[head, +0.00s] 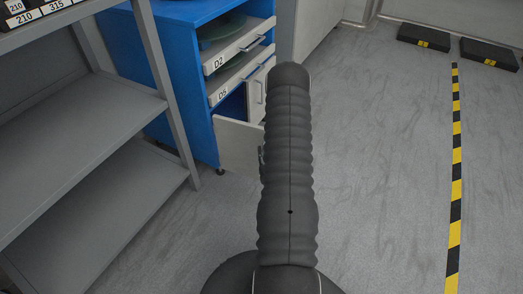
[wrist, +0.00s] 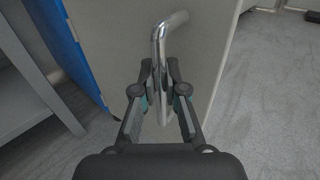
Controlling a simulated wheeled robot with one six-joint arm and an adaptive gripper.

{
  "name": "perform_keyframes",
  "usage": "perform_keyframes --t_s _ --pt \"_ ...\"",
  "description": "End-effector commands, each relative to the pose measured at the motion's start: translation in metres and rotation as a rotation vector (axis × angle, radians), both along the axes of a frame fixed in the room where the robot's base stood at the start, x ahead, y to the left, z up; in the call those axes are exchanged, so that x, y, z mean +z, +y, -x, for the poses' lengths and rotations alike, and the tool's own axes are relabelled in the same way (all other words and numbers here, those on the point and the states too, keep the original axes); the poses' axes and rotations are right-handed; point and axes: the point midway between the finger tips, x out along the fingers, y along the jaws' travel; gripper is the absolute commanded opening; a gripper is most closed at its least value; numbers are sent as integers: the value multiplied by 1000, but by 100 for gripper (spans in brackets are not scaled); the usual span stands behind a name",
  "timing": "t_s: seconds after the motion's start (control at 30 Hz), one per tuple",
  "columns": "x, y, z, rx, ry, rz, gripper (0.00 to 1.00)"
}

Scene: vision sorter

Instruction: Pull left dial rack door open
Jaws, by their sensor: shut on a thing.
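The blue dial rack (head: 180,80) stands at the upper left in the head view, with drawers labelled D2 and D5. Its left door (head: 235,143), a pale panel below the drawers, stands swung out from the rack, with a dark gap behind it. In the wrist view the door (wrist: 205,60) fills the middle. Its chrome bar handle (wrist: 160,45) runs down between my fingers. My gripper (wrist: 160,75) is shut on the handle.
A grey shelf unit (head: 80,110) stands close on the left, and its post is near the rack. Another cabinet door with a handle (head: 259,92) is closed. The floor on the right is clear, with yellow-black tape (head: 456,150) and black blocks (head: 424,37).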

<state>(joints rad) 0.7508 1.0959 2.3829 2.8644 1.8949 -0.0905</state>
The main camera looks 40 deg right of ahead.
Motion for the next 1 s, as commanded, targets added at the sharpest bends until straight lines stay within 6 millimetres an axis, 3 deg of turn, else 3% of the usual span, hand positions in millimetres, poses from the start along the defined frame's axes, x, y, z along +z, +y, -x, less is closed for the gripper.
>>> perform_keyframes --t_s 0.27,0.3,0.4,0.77,1.0 --pt "1 2 -2 10 -4 1 0" --pt "1 2 -3 10 -4 1 13" --pt "1 1 -2 9 -4 2 37" --pt "2 -1 -1 3 -3 1 37" --pt "27 -1 -1 4 -4 3 37"
